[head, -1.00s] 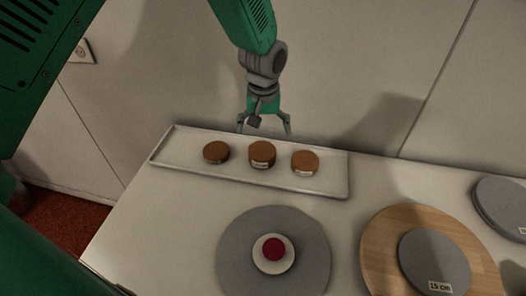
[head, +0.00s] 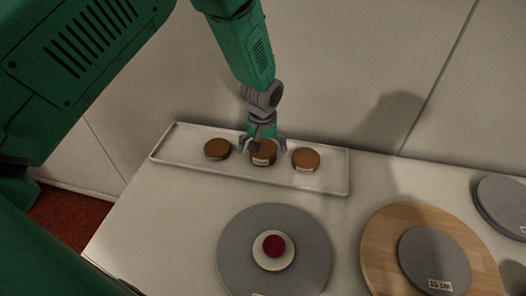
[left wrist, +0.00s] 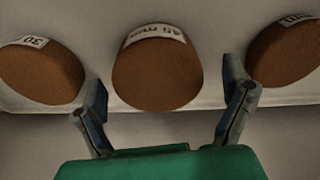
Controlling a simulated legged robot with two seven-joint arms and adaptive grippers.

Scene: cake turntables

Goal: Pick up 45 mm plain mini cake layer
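The 45 mm plain mini cake layer (head: 263,157) is the brown middle one of three round layers on the white tray (head: 328,185). In the left wrist view the middle layer (left wrist: 157,75) carries a white label that seems to read 45 mm. My left gripper (head: 263,151) is low over the tray at this layer. In the left wrist view its open fingers (left wrist: 166,100) stand one on each side of the layer, apart from it. My right gripper is not in view.
Brown layers stand left (head: 217,148) and right (head: 306,159) of the middle one, close to the fingers. In front are a grey turntable (head: 232,250) with a small red-topped item (head: 274,247) and a wooden board (head: 383,235) with a grey disc (head: 435,257). A wall is behind.

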